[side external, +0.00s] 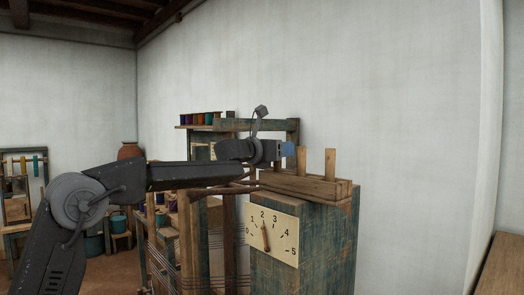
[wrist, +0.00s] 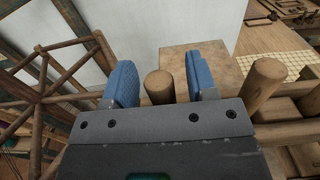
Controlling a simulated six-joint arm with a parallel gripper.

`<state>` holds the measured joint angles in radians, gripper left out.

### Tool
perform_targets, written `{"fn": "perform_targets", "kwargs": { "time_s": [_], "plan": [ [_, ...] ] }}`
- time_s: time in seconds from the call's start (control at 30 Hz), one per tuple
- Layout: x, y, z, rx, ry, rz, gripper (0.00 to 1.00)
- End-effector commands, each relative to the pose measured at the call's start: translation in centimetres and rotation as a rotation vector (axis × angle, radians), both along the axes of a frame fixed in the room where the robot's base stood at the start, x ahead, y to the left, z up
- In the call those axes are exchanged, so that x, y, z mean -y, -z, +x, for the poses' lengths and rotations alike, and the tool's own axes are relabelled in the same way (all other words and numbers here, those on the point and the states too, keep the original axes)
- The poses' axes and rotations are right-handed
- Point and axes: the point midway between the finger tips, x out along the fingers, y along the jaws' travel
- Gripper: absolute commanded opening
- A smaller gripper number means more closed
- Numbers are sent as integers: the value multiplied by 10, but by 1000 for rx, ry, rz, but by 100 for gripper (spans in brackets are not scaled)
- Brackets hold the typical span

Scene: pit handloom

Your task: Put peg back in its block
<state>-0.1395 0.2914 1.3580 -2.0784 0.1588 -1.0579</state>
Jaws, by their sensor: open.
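Two upright round wooden pegs show in both views. One peg (wrist: 160,87) stands between my gripper's two blue fingers (wrist: 159,63) in the wrist view, with a visible gap on each side. The other peg (wrist: 262,85) is to the right, outside the fingers. In the side view, my gripper (side external: 287,149) is level with the upper part of the left peg (side external: 301,158); the right peg (side external: 330,163) stands apart from it. Both rise from a long wooden block (side external: 320,188). My gripper is open and holds nothing. The pegs' lower ends are hidden.
The block sits on a worn teal cabinet (side external: 340,240) with a 0-to-5 dial (side external: 272,232), its pointer near 2. Loom posts and beams (side external: 231,225) stand behind and left. A shelf with coloured spools (side external: 200,119) is at the back. Free air lies above the pegs.

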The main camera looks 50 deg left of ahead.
Motion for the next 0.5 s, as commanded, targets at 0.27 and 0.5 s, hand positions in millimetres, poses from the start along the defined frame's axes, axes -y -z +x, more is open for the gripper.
{"fn": "perform_targets", "kwargs": {
  "time_s": [0.27, 0.5],
  "plan": [
    [1, -2, -52, 3, 0, -1, 52],
    [0, -1, -99, 3, 0, 1, 52]
  ]
}}
